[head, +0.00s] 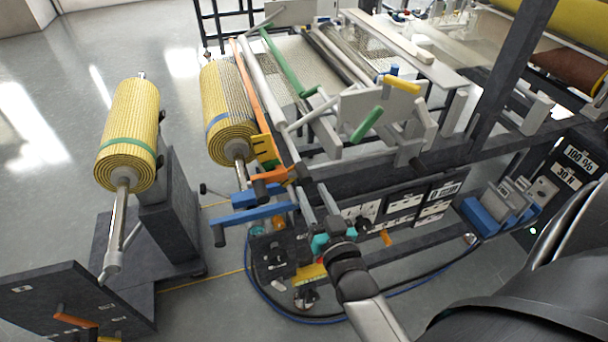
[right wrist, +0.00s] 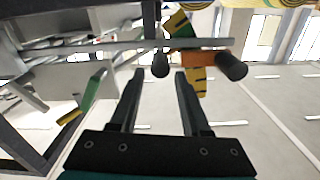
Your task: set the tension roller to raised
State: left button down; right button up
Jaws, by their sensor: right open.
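An orange lever (head: 270,175) sits beside a yellow-and-black plate (head: 263,150) at the near end of the machine frame. The lever also shows in the right wrist view (right wrist: 203,58), with a dark knob (right wrist: 160,65) and a dark round grip (right wrist: 232,67) around it. A long pale roller (head: 262,80) runs back from there; I cannot tell surely that it is the tension roller, or its height. My right gripper (head: 318,190) is open and empty, close to the lever and apparently not touching it. In the right wrist view its fingers (right wrist: 159,74) point at the knob. My left gripper is out of view.
Blue crank handles (head: 243,214) stick out left of my right gripper. Two yellow mesh rolls (head: 128,125) (head: 222,95) stand at the left. Green handles (head: 367,124) and a yellow handle (head: 402,84) rise above the frame. A blue hose (head: 262,292) lies on the floor.

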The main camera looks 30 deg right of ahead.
aim_at(307, 182)
jog(key=shift+x, duration=3.2)
grip_shut()
